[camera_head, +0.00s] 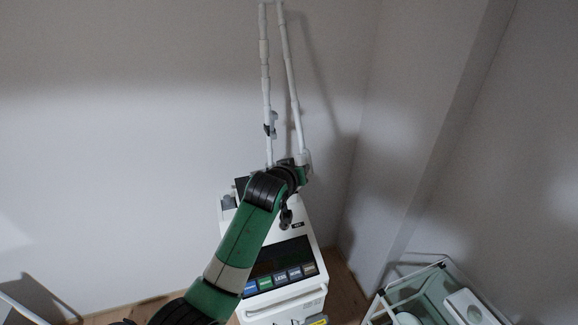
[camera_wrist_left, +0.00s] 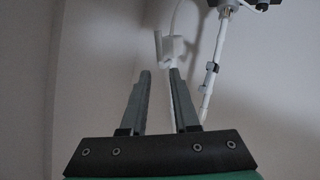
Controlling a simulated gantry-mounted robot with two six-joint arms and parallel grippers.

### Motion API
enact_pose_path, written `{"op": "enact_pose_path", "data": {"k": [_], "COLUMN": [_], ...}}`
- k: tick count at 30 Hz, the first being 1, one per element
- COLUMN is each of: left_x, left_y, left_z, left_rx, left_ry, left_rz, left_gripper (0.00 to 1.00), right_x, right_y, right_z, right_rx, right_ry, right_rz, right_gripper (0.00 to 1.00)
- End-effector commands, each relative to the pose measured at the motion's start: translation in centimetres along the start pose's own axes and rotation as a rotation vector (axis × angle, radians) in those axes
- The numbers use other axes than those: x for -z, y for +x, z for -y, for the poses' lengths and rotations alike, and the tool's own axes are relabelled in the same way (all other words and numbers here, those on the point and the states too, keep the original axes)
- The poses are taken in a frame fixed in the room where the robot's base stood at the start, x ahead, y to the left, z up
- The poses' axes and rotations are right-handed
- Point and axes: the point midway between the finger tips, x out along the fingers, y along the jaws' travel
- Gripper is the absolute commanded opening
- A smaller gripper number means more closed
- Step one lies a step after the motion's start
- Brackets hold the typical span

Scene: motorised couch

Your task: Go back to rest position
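My left arm (camera_head: 240,240), green and black, reaches up from the bottom of the head view, in front of a white machine. Its gripper is mostly hidden at the far end of the arm there. In the left wrist view my left gripper (camera_wrist_left: 160,74) has its two grey fingers apart, with nothing clearly held between them. A white block on a pole (camera_wrist_left: 170,46) shows just beyond the fingertips; I cannot tell how far away it is. My right gripper is in neither view. No couch is in view.
The white machine (camera_head: 312,298) has a dark screen and several coloured buttons. A thin white jointed arm (camera_head: 293,90) rises above it near the wall. A glass-topped cart (camera_head: 432,290) with white items stands at the lower right. Walls close in behind and right.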

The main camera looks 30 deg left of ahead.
Motion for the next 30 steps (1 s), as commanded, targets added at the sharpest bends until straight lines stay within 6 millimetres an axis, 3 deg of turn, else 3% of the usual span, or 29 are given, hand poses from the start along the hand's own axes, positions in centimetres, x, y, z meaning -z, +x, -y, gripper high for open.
{"op": "enact_pose_path", "data": {"k": [14,17,20,23,26,30], "left_x": [-0.1,-1.8,-0.7,2.7,6.9,11.8], "left_y": [0.0,0.3,-1.2,-4.9,-10.9,-22.1], "left_z": [-0.1,-0.4,-2.3,-4.8,-7.2,-9.1], "left_rx": [-0.002,-0.004,-0.057,-0.148,-0.259,-0.402], "left_ry": [0.001,0.009,0.001,-0.013,-0.005,0.032], "left_rz": [0.001,0.024,-0.044,-0.179,-0.358,-0.646], "left_gripper": [0.29,0.29,0.29,0.29,0.29,0.29], "right_x": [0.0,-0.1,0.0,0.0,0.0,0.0], "right_y": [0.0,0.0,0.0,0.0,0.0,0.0], "right_z": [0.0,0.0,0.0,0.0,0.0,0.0], "right_rx": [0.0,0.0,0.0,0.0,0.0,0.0], "right_ry": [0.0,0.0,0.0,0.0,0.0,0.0], "right_rz": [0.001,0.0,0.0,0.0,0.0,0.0], "right_gripper": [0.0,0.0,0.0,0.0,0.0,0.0]}}
